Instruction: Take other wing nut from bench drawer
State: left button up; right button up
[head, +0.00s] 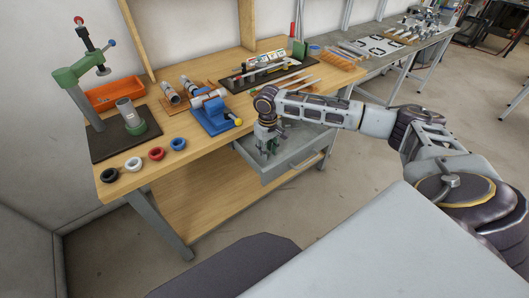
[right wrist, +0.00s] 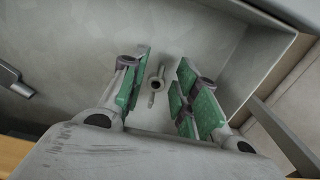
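The bench drawer (head: 298,160) is pulled out under the front edge of the wooden bench. My right gripper (head: 268,148) points down into it. In the right wrist view the gripper (right wrist: 162,92) is open, with its green finger pads apart on both sides of a small grey wing nut (right wrist: 156,84). The wing nut lies on the drawer floor (right wrist: 190,35) between the pads, and no pad visibly touches it. In the head view the wing nut is hidden by my gripper and arm. My left gripper is not in view.
On the wooden bench (head: 190,185) stand a green press (head: 82,72), a blue vise (head: 212,118), several coloured rings (head: 156,153) and an orange bin (head: 112,94). The drawer wall (right wrist: 245,65) rises close to the right-hand fingers. A grey workbench (head: 400,50) stands behind.

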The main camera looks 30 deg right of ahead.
grip_shut()
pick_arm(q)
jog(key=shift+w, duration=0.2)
pick_arm(e)
jog(key=shift+r, duration=0.15)
